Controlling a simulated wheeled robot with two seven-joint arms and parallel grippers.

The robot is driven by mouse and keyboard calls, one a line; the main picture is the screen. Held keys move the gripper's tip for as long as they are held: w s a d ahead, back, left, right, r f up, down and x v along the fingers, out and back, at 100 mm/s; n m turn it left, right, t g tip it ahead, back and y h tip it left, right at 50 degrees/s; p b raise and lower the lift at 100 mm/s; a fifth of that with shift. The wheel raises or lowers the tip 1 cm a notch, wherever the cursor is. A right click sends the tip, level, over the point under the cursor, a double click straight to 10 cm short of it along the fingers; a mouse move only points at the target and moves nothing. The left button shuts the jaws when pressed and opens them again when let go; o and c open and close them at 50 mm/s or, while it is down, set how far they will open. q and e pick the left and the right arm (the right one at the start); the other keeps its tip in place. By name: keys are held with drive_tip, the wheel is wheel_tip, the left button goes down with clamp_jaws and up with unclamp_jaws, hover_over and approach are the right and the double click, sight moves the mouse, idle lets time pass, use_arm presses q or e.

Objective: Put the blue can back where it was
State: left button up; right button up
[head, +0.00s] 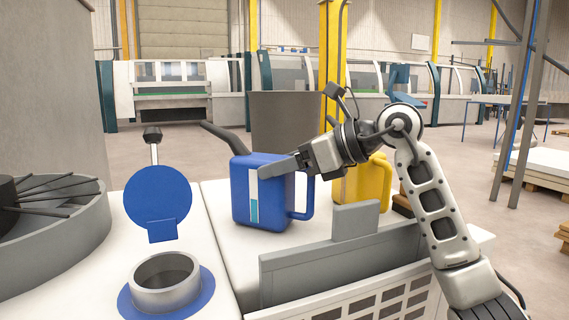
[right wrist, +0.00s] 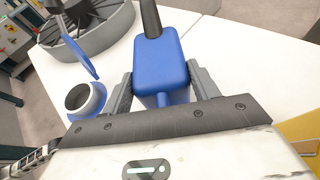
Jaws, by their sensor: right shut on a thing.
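The blue can (head: 262,200) has a dark spout pointing up to the left and a white and light-blue label strip. It looks upright at the white worktop in the middle of the head view; I cannot tell whether its base touches the surface. My right gripper (head: 283,166) is shut on the blue can near its top. In the right wrist view the blue can (right wrist: 160,66) sits between the two fingers (right wrist: 161,92), its spout pointing away. My left gripper is not in view.
A yellow can (head: 367,184) stands right of the blue can, partly behind my right arm. A grey panel (head: 340,255) stands in front. Left are an open filler neck (head: 166,283) with a raised blue lid (head: 158,196) and a round grey bin (head: 75,245).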

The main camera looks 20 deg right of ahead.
drive_tip(key=shift+f, duration=0.1)
drive_tip(key=o, duration=1.4)
drive_tip(key=shift+f, duration=0.1)
drive_tip(key=shift+r, duration=0.35)
drive_tip(key=b+v, duration=0.1)
drive_tip(key=v, duration=1.1)
drive_tip(key=shift+f, duration=0.15)
